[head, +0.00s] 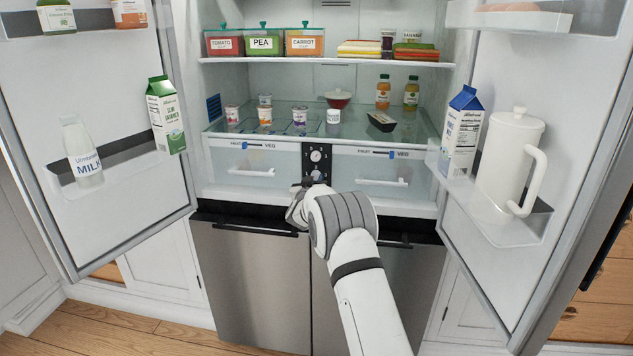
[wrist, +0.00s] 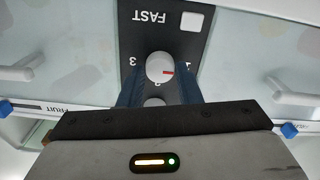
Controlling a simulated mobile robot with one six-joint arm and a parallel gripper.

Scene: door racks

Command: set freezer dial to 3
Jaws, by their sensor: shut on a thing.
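The control panel (head: 306,164) is a dark strip between the two drawers, with small round dials. In the wrist view, which shows the panel upside down, a white dial (wrist: 158,66) has a red mark pointing right and slightly down, near the 1 and away from the 3 at left. My gripper (wrist: 160,80) has its blue fingers on both sides of this dial, shut on it. A second white knob (wrist: 153,102) shows partly between the fingers, close to the gripper body. In the head view my gripper (head: 307,184) is at the panel's lower part. No name for the dial is readable.
A white FAST button (wrist: 191,21) sits on the panel beyond the dial. The FRUIT/VEG drawers (head: 250,165) flank the panel. Both fridge doors stand open, with a milk bottle (head: 82,152) at left and a white jug (head: 511,160) at right.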

